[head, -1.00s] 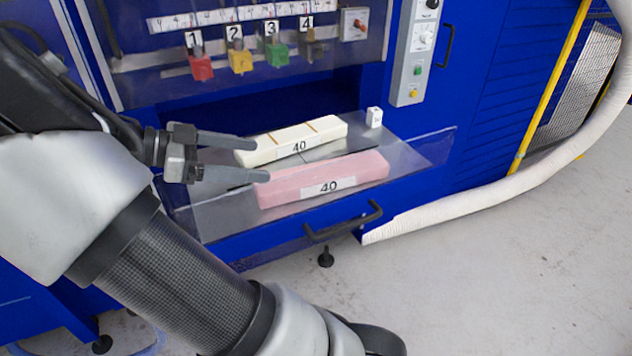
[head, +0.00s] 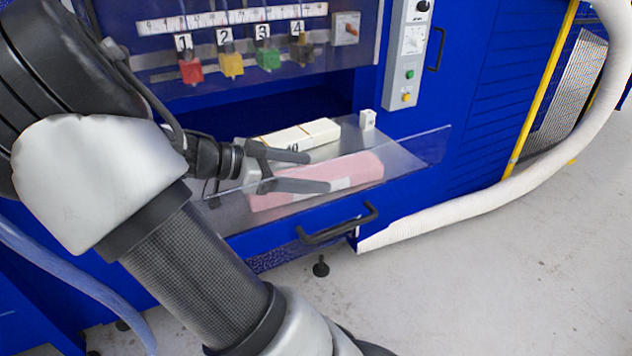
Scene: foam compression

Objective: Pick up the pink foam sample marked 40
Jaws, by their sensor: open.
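The pink foam sample (head: 352,169) lies on the metal tray of the blue machine, behind the clear front guard. Its white label (head: 341,184) is partly covered by my lower finger, so the number is hidden now. My gripper (head: 320,172) is open and empty. Its lower finger crosses in front of the pink block in the picture; its upper finger reaches toward the cream block. I cannot tell whether either finger touches anything. A cream foam block (head: 318,131) marked 40 lies behind the pink one, its label partly covered by my upper finger.
A small white cube (head: 368,120) stands at the tray's back right. The clear guard (head: 425,150) rises along the tray's front and right. A black handle (head: 340,224) sticks out below. Coloured numbered clamps (head: 231,64) hang above. A white hose (head: 470,210) runs at right.

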